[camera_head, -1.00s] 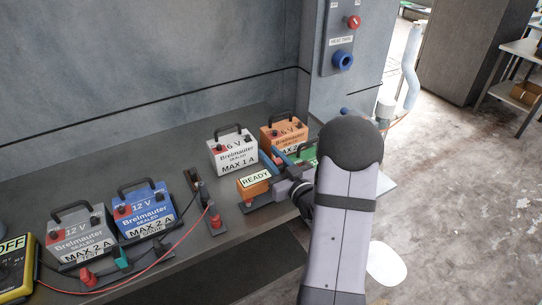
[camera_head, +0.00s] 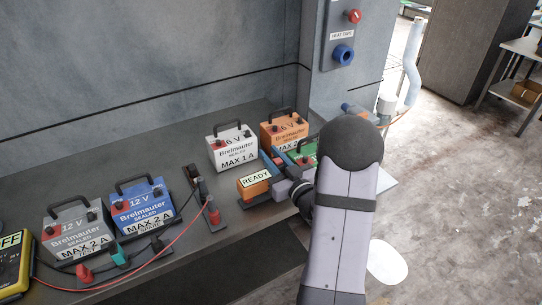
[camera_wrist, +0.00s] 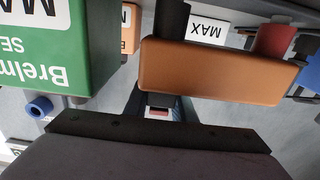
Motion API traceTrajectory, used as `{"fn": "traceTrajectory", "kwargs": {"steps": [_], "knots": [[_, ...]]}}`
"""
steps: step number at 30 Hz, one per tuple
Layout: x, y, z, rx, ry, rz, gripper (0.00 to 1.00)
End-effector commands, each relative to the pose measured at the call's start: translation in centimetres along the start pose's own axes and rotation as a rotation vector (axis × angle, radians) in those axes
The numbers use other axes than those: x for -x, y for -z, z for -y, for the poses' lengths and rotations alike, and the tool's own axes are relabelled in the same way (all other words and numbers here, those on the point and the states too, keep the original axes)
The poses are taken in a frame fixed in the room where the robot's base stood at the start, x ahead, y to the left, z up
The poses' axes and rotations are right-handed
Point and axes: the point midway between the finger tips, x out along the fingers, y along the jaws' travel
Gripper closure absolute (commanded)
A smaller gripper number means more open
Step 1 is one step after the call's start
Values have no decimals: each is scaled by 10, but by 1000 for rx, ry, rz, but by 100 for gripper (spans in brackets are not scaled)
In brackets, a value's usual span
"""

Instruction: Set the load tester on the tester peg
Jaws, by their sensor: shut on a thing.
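The load tester appears to be the orange block (camera_head: 254,186) with a READY label, on the right part of the bench. My gripper (camera_head: 282,185) is shut on its right side. In the wrist view the orange block (camera_wrist: 220,70) hangs level across the upper middle, the picture being upside down. A dark base plate (camera_head: 268,200) shows just below the block; I cannot tell whether they touch. The tester peg cannot be made out and may be hidden by the block or my arm.
White (camera_head: 232,150), orange (camera_head: 283,130) and green (camera_head: 306,150) batteries stand close behind the block. Blue (camera_head: 143,208) and grey (camera_head: 76,230) batteries and a yellow meter (camera_head: 14,265) stand farther left.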

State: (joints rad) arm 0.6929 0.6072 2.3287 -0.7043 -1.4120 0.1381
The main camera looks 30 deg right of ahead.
Motion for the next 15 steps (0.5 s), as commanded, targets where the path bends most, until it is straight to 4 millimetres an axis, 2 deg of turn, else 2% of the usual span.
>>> {"fn": "traceTrajectory", "kwargs": {"steps": [10,11,12,13,15], "knots": [[0,-5,0,1,0,-5,100],[0,-4,0,1,0,-5,70],[0,-4,0,1,0,-5,60],[0,-4,0,1,0,-5,55],[0,-4,0,1,0,-4,55]]}}
